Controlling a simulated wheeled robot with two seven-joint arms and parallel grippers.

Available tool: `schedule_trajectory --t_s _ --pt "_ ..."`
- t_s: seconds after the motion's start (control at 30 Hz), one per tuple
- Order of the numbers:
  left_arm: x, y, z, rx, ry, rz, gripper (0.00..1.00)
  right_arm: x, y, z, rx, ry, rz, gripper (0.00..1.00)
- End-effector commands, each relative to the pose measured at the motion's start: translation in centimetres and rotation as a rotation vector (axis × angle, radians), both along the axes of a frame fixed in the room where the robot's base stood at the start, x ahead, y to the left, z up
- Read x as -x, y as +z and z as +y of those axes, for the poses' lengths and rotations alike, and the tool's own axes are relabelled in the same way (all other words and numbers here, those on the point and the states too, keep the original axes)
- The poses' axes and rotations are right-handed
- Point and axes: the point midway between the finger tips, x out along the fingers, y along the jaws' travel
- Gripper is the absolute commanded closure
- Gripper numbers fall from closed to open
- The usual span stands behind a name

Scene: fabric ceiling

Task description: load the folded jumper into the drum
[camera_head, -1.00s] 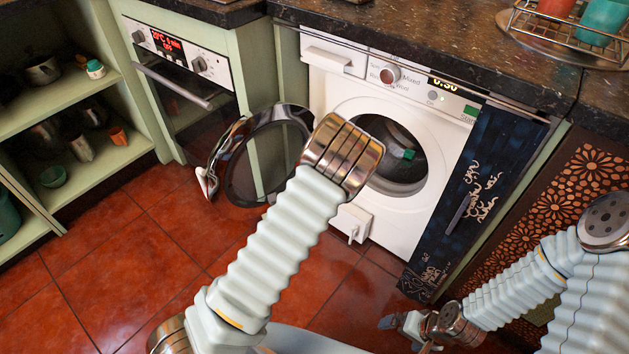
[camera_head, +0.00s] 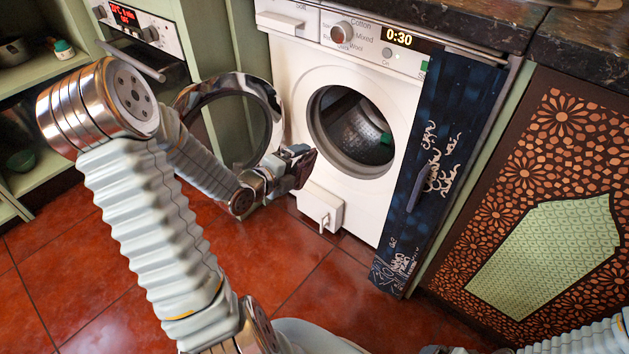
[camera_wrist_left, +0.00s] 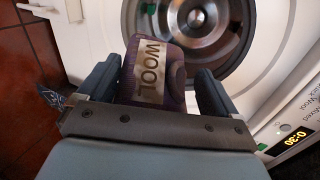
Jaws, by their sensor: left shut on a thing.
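My left gripper (camera_head: 296,158) is shut on the folded jumper (camera_head: 303,170), a dark purple bundle held in front of the washing machine, left of and slightly below the drum opening. In the left wrist view the jumper (camera_wrist_left: 152,72) sits between the two blue-grey fingers, with a pale label reading WOOL. The drum (camera_head: 352,128) is a metal cylinder in the open round port; it also shows beyond the jumper in the left wrist view (camera_wrist_left: 197,18). Only a sliver of my right gripper (camera_head: 440,349) shows at the bottom edge; its jaws cannot be made out.
The white washing machine (camera_head: 290,75) has its round door (camera_head: 270,105) swung open to the left, close behind my left arm. A small green item (camera_head: 387,138) is at the port's right side. A dark blue panel (camera_head: 440,160) stands right of the machine. Red floor tiles (camera_head: 300,285) are clear in front.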

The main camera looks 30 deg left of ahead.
Motion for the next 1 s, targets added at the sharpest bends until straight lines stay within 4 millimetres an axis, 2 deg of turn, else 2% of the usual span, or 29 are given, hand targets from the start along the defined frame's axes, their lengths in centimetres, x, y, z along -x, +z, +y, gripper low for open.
schedule_trajectory --t_s 0.13,0.27,1.0 --pt "0.2 0.2 0.6 0.025 0.009 -0.008 0.37 0.0 -0.4 -0.1 0.001 -0.001 0.000 0.00" --pt "-0.6 0.2 0.6 0.029 0.009 -0.010 0.37 0.0 -0.5 -0.1 0.001 -0.001 0.000 0.00" --pt "-12.1 -1.2 -0.4 0.030 0.009 -0.011 0.37 0.0 -1.3 0.0 -0.002 0.001 0.001 0.00"
